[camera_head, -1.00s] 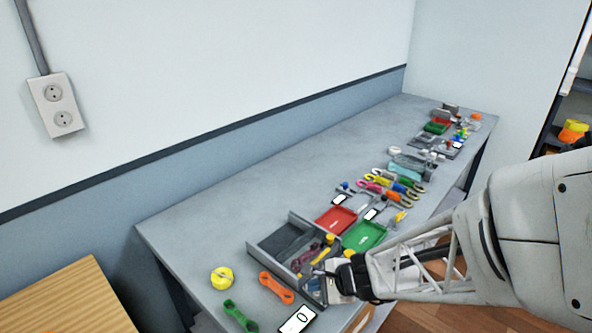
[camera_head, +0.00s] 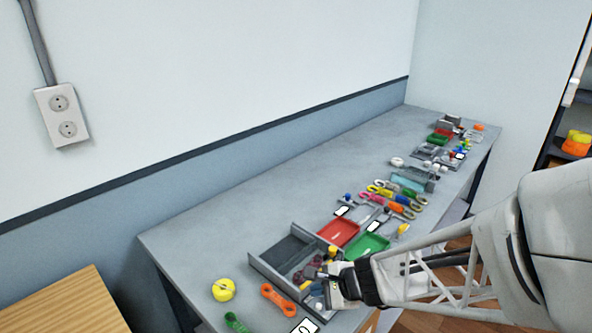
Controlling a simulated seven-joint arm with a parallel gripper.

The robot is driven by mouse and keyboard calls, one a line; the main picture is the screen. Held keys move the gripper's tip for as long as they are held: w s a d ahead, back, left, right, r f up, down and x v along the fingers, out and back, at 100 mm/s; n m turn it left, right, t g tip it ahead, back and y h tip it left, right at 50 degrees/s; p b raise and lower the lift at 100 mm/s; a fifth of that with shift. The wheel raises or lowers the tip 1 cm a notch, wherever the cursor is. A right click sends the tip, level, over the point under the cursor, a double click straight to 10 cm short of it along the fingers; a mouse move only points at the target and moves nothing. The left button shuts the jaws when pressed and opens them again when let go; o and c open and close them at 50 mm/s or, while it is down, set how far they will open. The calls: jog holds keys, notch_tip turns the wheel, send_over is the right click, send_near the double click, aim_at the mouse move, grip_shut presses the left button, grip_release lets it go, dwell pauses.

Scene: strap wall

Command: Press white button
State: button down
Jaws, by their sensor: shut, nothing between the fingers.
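My gripper (camera_head: 322,275) reaches in from the right, over the right side of a grey divided tray (camera_head: 268,275) near the table's front. Its fingers are shut and empty, and it hides part of the tray. I cannot tell whether it touches anything. A small white spot (camera_head: 318,305) shows just below the gripper at the tray's front edge, beside a blue piece (camera_head: 316,288). It is too small to tell whether it is the white button. Small white round pieces (camera_head: 396,162) also lie farther back on the table.
A red tray (camera_head: 338,232) and a green tray (camera_head: 368,245) stand behind my gripper. A yellow tape roll (camera_head: 223,289), an orange wrench-like piece (camera_head: 278,301) and a green one (camera_head: 236,323) lie at the front left. Several coloured tools (camera_head: 390,196) lie farther back. The table's left side is clear.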

aim_at(319, 313)
jog(key=shift+r, duration=1.35)
jog(key=s+d+r+n+g+h, duration=0.2)
jog(key=s+d+r+n+h, duration=0.6)
jog(key=s+d+r+n, duration=0.3)
jog(key=s+r+n, duration=0.4)
jog(key=r, duration=0.2)
